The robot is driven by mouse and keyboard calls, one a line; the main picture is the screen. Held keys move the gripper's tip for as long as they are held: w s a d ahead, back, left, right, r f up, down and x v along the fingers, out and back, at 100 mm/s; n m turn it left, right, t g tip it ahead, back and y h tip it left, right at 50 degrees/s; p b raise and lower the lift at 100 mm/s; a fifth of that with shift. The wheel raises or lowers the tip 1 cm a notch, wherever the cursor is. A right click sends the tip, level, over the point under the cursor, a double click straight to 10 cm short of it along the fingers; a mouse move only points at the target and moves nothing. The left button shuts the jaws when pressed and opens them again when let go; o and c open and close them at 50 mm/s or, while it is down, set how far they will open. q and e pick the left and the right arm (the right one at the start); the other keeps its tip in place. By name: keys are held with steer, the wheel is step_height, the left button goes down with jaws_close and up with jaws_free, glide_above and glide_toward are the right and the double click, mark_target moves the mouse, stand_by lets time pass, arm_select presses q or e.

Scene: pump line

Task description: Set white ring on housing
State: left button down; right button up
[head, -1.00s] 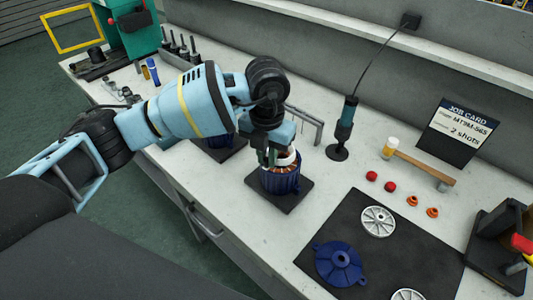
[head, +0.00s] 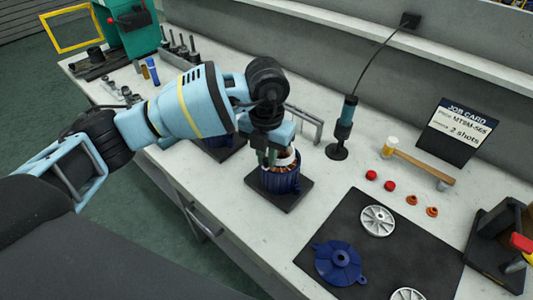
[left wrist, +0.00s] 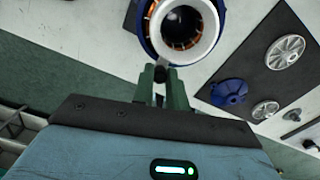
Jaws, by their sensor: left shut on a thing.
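The blue housing (head: 281,182), with copper windings inside, stands upright on a dark square pad. The white ring (head: 290,157) is at the housing's top opening. In the left wrist view the ring (left wrist: 205,45) lies over the housing's mouth, a little off to one side, with orange windings (left wrist: 166,38) showing along its left. My left gripper (head: 270,158) points down at the housing's rim and is shut on the ring's near edge; its fingertips also show in the left wrist view (left wrist: 161,75). Whether the ring rests fully on the housing I cannot tell. My right gripper is not in view.
A black mat (head: 345,215) at right holds a blue cover (head: 338,263) and white fan wheels (head: 377,221). Red caps, orange parts and a hammer (head: 420,165) lie behind it.

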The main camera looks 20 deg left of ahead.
arm_select(q)
steer(key=shift+f, duration=0.3)
stand_by(0.4)
steer(key=c, duration=1.3)
jaws_free()
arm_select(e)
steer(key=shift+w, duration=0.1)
arm_select(q)
steer(key=shift+o, duration=0.3)
steer(key=shift+o, duration=0.8)
steer(key=shift+r+p, duration=1.2)
steer(key=shift+r, duration=1.35)
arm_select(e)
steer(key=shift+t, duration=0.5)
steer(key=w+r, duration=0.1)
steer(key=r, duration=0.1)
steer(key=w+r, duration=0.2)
